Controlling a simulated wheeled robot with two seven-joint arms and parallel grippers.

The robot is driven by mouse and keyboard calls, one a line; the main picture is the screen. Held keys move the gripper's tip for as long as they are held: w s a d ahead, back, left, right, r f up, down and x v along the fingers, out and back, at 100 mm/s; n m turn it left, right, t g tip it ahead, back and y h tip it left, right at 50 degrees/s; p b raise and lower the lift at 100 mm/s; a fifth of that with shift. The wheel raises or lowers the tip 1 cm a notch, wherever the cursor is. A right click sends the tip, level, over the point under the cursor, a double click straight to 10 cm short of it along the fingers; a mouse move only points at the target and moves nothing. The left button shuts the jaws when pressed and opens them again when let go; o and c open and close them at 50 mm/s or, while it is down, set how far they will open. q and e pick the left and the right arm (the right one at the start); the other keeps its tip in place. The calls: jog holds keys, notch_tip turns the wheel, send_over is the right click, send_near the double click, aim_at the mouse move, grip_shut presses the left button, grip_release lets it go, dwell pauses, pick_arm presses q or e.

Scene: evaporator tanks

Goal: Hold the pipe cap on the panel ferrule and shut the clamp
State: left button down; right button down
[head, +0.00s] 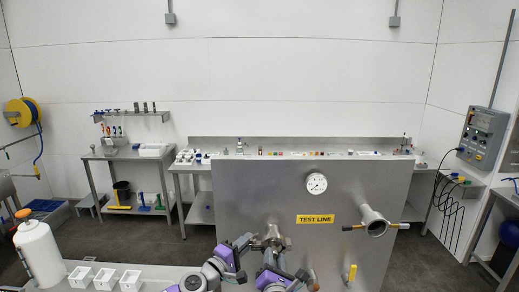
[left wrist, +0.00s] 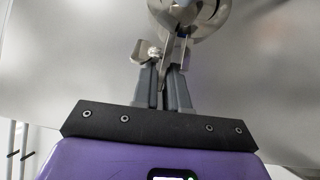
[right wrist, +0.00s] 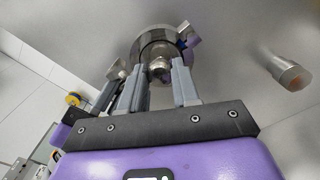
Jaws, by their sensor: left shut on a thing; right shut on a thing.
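The steel panel (head: 240,195) carries a ferrule at its lower middle, mostly hidden by the cap, clamp and my grippers. My right gripper (right wrist: 158,82) is shut on the pipe cap (right wrist: 158,67), a small round steel piece held against the panel at the ferrule. The clamp (right wrist: 146,42) is a shiny ring around the cap; it also shows in the left wrist view (left wrist: 190,14). My left gripper (left wrist: 163,72) is shut on a flat metal part of the clamp, beside its small nut (left wrist: 153,52). I cannot tell whether the clamp is fully closed.
A gauge (head: 316,183) and a yellow-handled valve (head: 350,272) are on the panel. White trays (head: 105,279) and a white bottle (head: 39,252) stand at left.

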pick_arm(q)
jog(key=shift+s+d+f+g, duration=0.15)
jog(key=shift+d+f+g, duration=0.1)
jog(key=shift+f, duration=0.45)
jog(key=shift+s+d+f+g, duration=0.15)
jog(key=shift+d+f, duration=0.05)
jog(key=shift+f, duration=0.5)
pick_arm(e)
jog(key=shift+s+a+r, duration=0.1)
jog(key=shift+a, duration=0.2)
pick_arm(q)
jog(key=c, duration=1.4)
grip_release()
jog(key=o, duration=0.3)
pick_arm(e)
jog(key=shift+s+d, duration=0.1)
pick_arm(q)
jog(key=shift+s, duration=0.1)
jog(key=shift+t, duration=0.4)
jog(key=shift+s+a+r, duration=0.35)
jog(key=shift+s+a, duration=0.6)
jog(key=shift+s+a+r, duration=0.4)
jog(key=shift+s+a, duration=0.55)
jog(key=shift+s, duration=0.05)
jog(key=shift+s+a+r, duration=0.35)
jog(key=shift+s+a, duration=0.6)
pick_arm(e)
jog(key=shift+d, duration=0.3)
